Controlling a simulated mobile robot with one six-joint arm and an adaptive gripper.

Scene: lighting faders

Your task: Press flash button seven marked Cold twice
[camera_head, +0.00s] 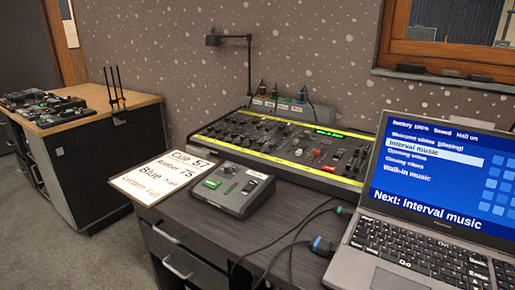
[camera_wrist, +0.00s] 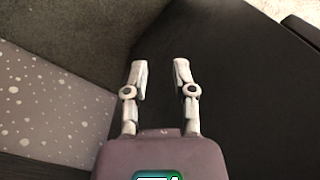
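The lighting desk (camera_head: 281,144) is a dark console with yellow-green strips, rows of small faders and buttons, and a small green display. It stands on the dark table in the head view. Its labels are too small to read, so I cannot tell which button is seven, marked Cold. My gripper (camera_wrist: 160,64) shows in the wrist view with its two pale fingers apart and nothing between them. It is not in the head view. The wrist view does not show the lighting desk.
In front of the desk are a small grey control box (camera_head: 234,188) and a cue sheet (camera_head: 166,177). An open laptop (camera_head: 427,190) stands at right, with loose cables (camera_head: 290,243) beside it. A thin lamp (camera_head: 248,66) rises behind. A wooden-topped cabinet (camera_head: 98,121) stands left.

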